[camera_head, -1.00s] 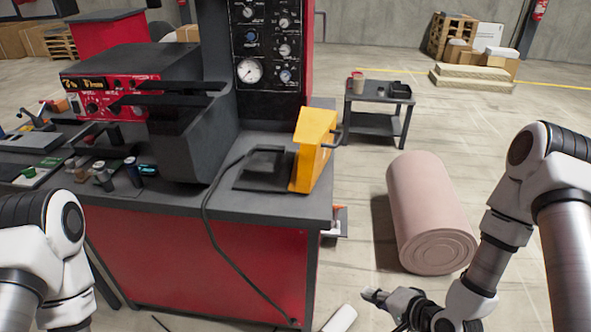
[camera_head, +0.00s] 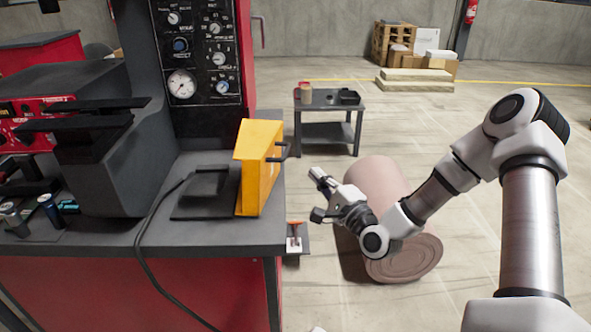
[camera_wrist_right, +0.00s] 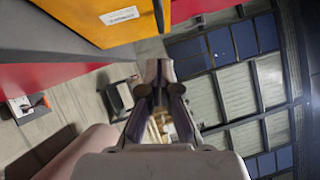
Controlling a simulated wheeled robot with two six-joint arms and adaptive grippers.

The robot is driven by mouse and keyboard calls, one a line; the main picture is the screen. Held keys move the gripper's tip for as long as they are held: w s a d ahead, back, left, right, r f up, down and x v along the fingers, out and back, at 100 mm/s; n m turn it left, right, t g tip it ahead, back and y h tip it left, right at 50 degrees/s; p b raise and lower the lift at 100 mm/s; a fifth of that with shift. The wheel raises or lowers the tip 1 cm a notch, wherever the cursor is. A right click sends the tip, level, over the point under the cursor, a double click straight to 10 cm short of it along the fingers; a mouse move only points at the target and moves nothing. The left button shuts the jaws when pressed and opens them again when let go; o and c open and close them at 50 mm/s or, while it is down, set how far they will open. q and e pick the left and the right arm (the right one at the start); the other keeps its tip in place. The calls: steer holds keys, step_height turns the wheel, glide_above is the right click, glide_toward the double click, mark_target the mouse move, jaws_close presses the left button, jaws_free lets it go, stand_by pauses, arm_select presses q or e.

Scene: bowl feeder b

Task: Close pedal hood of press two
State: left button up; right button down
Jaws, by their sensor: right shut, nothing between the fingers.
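The yellow pedal hood (camera_head: 258,168) stands upright on the dark bench top, at the right side of a low black pedal base (camera_head: 203,190). The base lies uncovered to its left. In the right wrist view the closed fingertips (camera_wrist_right: 160,66) show below and right of the yellow hood (camera_wrist_right: 98,20). My left gripper is not in view.
The press (camera_head: 190,50) with its gauge panel rises behind the bench. A black cable (camera_head: 150,225) hangs over the bench front. A pinkish roll (camera_head: 405,262) lies on the floor behind my right arm. A small dark table (camera_head: 328,105) stands farther back.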

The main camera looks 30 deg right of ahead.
mark_target(264, 166)
steer(key=w+a+r, duration=0.1)
steer(key=w+a, duration=0.1)
steer(key=w, duration=0.3)
steer(key=shift+w+a+r, duration=0.25)
steer(key=shift+a, duration=0.1)
